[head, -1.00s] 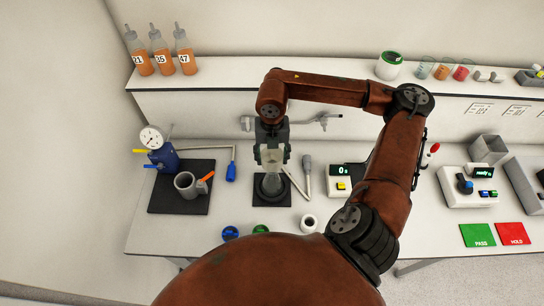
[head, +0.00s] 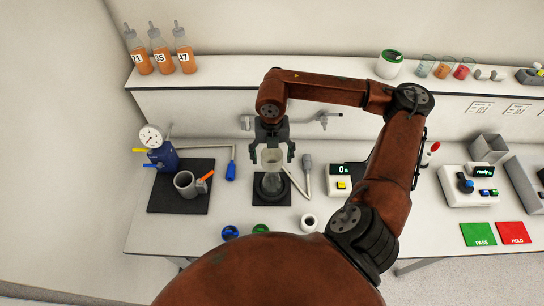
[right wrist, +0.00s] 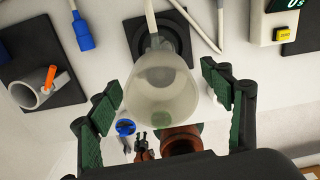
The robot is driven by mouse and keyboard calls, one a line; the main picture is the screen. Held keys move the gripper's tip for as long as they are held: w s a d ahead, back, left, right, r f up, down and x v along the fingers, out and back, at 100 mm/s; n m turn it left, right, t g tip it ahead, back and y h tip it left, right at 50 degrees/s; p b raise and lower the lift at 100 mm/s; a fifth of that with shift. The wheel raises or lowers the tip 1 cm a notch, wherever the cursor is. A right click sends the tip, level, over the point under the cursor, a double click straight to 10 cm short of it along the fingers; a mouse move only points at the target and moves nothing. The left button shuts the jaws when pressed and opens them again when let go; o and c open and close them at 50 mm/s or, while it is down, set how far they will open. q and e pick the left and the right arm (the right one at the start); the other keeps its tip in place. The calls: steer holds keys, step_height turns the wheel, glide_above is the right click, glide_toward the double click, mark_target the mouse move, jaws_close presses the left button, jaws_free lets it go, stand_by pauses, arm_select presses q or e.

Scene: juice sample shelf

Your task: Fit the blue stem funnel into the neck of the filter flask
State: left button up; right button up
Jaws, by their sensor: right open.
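A pale translucent funnel (head: 271,160) stands upright above the clear filter flask (head: 271,185), mouth up, on a small dark square pad (head: 285,202). In the right wrist view the funnel bowl (right wrist: 160,88) fills the middle. Its stem is hidden, so I cannot see the blue part or how deep it sits in the flask neck. My right gripper (head: 272,152) is open, with its fingers apart on both sides of the funnel bowl. They also show spread in the right wrist view (right wrist: 165,98), with a gap to the bowl. My left gripper is not in view.
A gauge pump (head: 162,155) and a grey mug (head: 186,184) stand at left.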

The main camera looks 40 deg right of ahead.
mark_target(272, 162)
step_height(272, 162, up, 12)
stand_by(0.4)
